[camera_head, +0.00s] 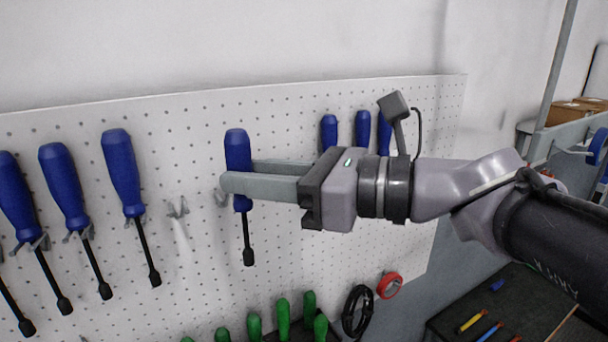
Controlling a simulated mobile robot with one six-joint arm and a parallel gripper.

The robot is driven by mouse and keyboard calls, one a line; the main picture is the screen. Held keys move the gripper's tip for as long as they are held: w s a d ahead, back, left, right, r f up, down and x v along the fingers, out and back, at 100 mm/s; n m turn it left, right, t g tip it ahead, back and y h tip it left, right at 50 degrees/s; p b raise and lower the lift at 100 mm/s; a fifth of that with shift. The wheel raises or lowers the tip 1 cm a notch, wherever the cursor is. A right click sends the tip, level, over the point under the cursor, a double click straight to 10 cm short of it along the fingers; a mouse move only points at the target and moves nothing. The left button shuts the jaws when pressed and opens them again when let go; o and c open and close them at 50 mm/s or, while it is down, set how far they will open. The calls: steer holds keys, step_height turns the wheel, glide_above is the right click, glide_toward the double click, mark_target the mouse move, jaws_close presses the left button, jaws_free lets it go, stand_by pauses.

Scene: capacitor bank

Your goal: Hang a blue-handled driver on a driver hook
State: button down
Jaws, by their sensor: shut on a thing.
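My gripper (240,180) reaches in from the right and is shut on a blue-handled driver (238,148). The driver is upright with its dark shaft (246,235) and tip pointing down, in front of the white pegboard. A driver hook (221,197) shows just left of the held driver, partly hidden by the near finger. I cannot tell whether the driver touches that hook. An empty hook (177,208) is farther left. Several other blue-handled drivers (122,170) hang on hooks at the left.
The pegboard (200,290) fills the middle. More blue handles (329,132) show behind my wrist. Green-handled tools (283,318) stand below, beside a black coil (357,310) and a red tape roll (389,285). A dark table (450,312) with small tools is at lower right.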

steer(key=shift+w+a+f, duration=0.2)
steer(key=shift+w+a, duration=0.55)
steer(key=shift+a, duration=0.2)
steer(key=shift+w+a, duration=0.2)
steer(key=shift+w, duration=0.6)
steer(key=shift+w+a+f+p, duration=0.15)
steer(key=shift+w+a+p, duration=0.1)
steer(key=shift+w+a, duration=0.35)
steer(key=shift+w+a+f+p, duration=0.1)
steer(key=shift+w+a+p, duration=0.2)
steer(key=shift+w, duration=0.35)
steer(key=shift+w+a+f, duration=0.2)
steer(key=shift+w+f, duration=0.05)
steer(key=shift+w, duration=0.25)
steer(key=shift+f, duration=0.2)
steer(key=c, duration=1.1)
jaws_free()
steer(key=shift+s, duration=0.25)
